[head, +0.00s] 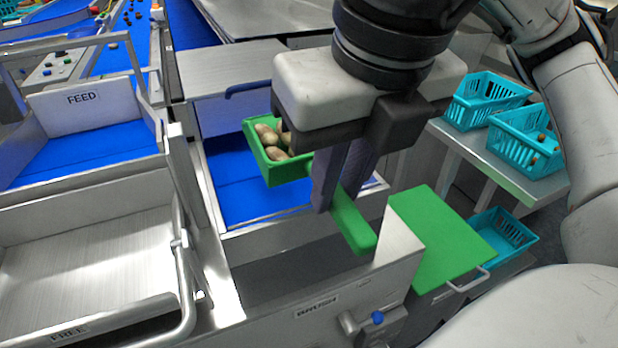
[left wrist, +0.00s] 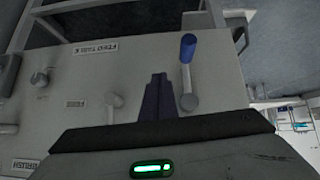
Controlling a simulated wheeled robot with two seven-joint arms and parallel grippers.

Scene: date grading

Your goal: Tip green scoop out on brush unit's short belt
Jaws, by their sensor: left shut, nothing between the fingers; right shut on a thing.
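The green scoop (head: 265,169) holds several brown dates (head: 272,140) in its pan, in the head view. My right gripper (head: 335,200) is shut on the scoop's green handle, which sticks out below the fingers to the lower right. The scoop is above the brush unit's short blue belt (head: 238,183), and its pan looks roughly level with the dates inside. My left gripper (left wrist: 158,98) is shut and empty in the left wrist view, in front of a grey panel with a blue-tipped lever (left wrist: 188,55) beside it.
A metal wall with a blue knob (head: 377,318) stands in front of the belt. A green lid (head: 432,240) lies to its right. Teal baskets (head: 525,140) stand on a side table. The FEED belt (head: 85,150) and a bare steel tray (head: 90,262) are left.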

